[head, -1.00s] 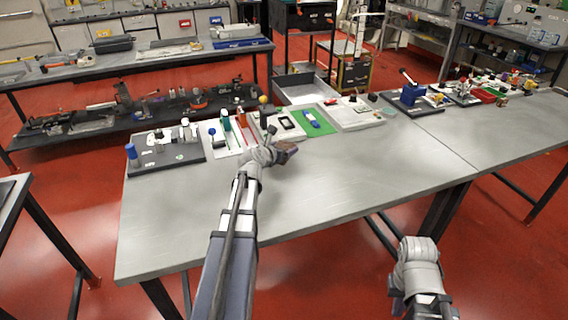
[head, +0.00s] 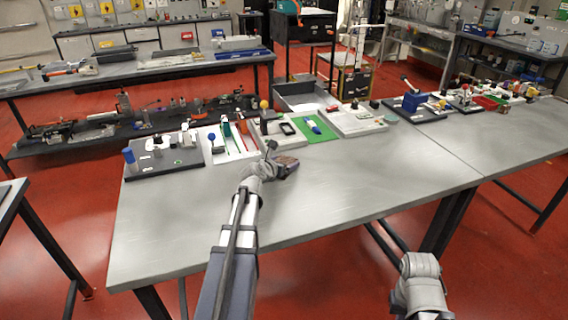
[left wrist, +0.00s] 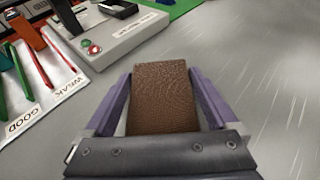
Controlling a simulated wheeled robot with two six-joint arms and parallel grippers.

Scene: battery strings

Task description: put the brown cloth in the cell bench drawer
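The brown cloth (left wrist: 164,98) is a small, textured brown block between the purple fingers of my left gripper (left wrist: 165,92) in the left wrist view. The fingers are shut on its sides. Only my right forearm and wrist show at the lower right; the right fingertips are out of sight.
A row of devices lines the bench's far side: a dark board with a blue cylinder (head: 165,163), a panel with coloured strips (head: 234,142), a green mat (head: 319,134) and a blue vise-like device (head: 414,102). The bench's front surface (head: 360,185) is clear.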

